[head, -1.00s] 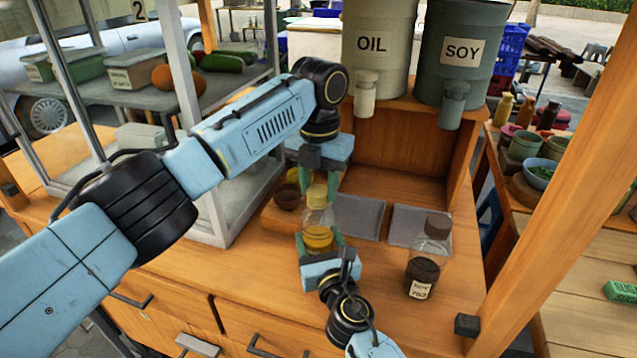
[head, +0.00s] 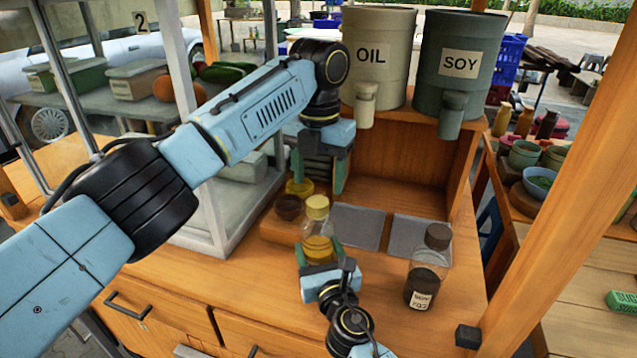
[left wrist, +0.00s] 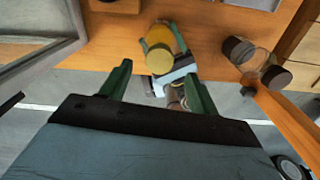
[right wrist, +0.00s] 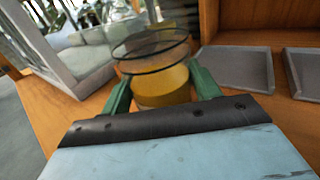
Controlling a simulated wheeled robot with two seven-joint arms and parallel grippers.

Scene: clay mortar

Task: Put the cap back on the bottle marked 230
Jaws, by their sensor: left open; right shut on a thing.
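A clear bottle (head: 319,249) with yellow-orange liquid stands upright at the counter's front middle. A yellow cap (head: 317,206) sits on its top; how tightly cannot be told. No 230 marking shows on it. My right gripper (right wrist: 160,90) is shut around the bottle's body. My left gripper (head: 320,182) is open and empty, above and slightly behind the cap. In the left wrist view the cap (left wrist: 160,59) appears between and beyond the open fingers, apart from them. A dark bottle (head: 425,281) with a brown cap (head: 438,236) stands to the right, its label partly legible.
A small brown round thing (head: 289,207) and a yellow one (head: 299,188) are on a wooden tray behind the bottle. Two grey plates (head: 357,226) lie behind it. OIL (head: 374,85) and SOY (head: 458,90) containers stand above. A glass case is left.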

